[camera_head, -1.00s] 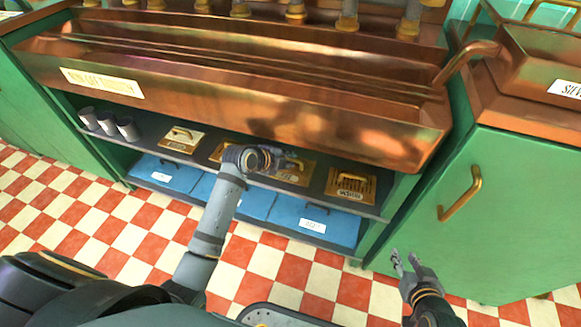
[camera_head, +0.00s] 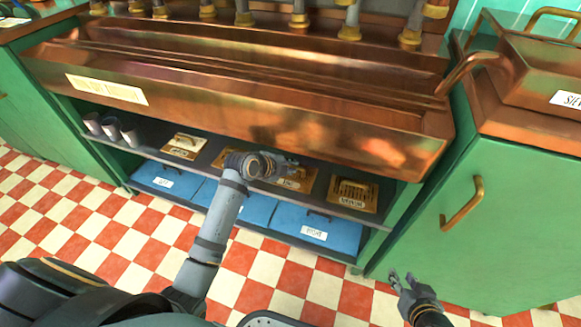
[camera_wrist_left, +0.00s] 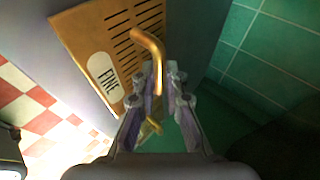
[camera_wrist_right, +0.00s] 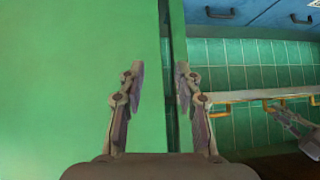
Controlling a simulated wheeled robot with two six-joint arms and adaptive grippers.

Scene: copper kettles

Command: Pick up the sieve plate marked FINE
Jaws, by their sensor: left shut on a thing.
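The FINE sieve plate is a flat brass plate with dark slots, a white FINE label and a raised brass handle. In the left wrist view the plate (camera_wrist_left: 90,45) fills the upper left. In the head view the plate (camera_head: 296,184) is third from left on the shelf, partly hidden by my left gripper. My left gripper (camera_head: 288,166) is shut on its handle (camera_wrist_left: 150,48), also seen with its fingertips in the left wrist view (camera_wrist_left: 163,82). My right gripper (camera_head: 400,279) is open and empty; it faces a green panel in the right wrist view (camera_wrist_right: 160,78).
Other sieve plates lie on the grey shelf (camera_head: 230,172), at left (camera_head: 186,146) and right (camera_head: 352,195). Grey cups (camera_head: 112,129) stand at its left end. The copper trough (camera_head: 300,125) overhangs the shelf. Blue boxes (camera_head: 318,232) sit below. A green cabinet (camera_head: 510,220) stands at right.

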